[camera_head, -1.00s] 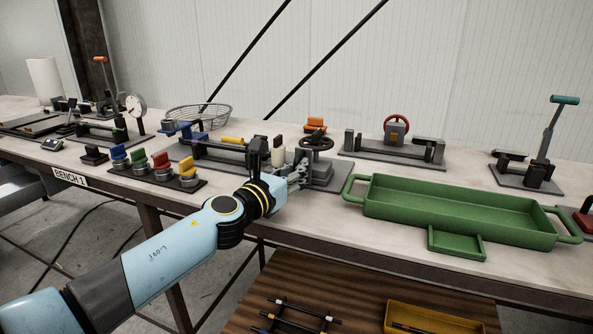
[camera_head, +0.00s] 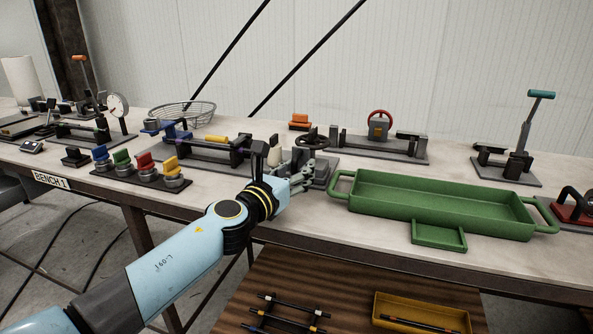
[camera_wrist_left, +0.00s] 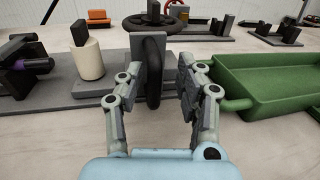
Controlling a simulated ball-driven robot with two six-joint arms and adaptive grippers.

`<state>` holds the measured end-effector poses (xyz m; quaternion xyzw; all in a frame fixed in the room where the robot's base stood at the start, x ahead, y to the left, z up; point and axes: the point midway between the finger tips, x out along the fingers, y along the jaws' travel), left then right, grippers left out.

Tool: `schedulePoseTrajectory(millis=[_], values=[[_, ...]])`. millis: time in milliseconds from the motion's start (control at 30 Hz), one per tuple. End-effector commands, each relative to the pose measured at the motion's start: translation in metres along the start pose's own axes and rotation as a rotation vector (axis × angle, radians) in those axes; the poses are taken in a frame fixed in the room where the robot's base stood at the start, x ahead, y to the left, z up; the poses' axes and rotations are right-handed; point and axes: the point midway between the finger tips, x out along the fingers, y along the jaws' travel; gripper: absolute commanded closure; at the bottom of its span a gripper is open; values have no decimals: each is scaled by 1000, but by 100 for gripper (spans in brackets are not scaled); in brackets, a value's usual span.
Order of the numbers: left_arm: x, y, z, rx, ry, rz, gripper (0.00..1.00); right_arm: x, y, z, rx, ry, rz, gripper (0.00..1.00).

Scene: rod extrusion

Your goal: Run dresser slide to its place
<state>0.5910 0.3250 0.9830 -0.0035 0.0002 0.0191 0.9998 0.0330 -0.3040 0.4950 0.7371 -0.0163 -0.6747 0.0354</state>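The dresser slide appears to be the grey machine at mid-bench, with a flat black handwheel (camera_head: 312,141) on top and a cream cylinder (camera_head: 274,149) beside it; I cannot tell exactly which part slides. The left wrist view shows the cream cylinder (camera_wrist_left: 89,60) left of my fingers and an upright black ring (camera_wrist_left: 153,72) on the machine. My left gripper (camera_head: 306,175) is at the machine's front. In the left wrist view its fingers (camera_wrist_left: 157,92) stand apart on either side of the ring, with visible gaps. My right gripper is not in view.
A green tray (camera_head: 440,237) stands close to the right of my left gripper. A row of coloured knobs (camera_head: 145,163) is to the left. A wire basket (camera_head: 182,113) and a red-wheel fixture (camera_head: 379,127) stand behind. A yellow bin (camera_head: 376,306) is on the lower wooden surface.

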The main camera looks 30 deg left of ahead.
Motion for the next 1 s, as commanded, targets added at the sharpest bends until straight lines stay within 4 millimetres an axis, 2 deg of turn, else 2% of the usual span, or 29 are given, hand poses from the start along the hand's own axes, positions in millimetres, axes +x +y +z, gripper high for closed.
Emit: schedulePoseTrajectory(millis=[167,267,600,700,833,1000], values=[[-3,0,0,1,0,1,64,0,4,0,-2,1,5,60],[-14,0,-1,1,1,0,64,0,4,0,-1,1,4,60],[-87,0,-2,3,4,-1,64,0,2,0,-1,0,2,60],[-103,0,-2,2,3,-1,64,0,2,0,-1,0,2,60],[-116,0,-1,0,1,-1,64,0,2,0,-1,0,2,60],[-120,0,0,-1,0,-1,64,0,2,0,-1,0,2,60]])
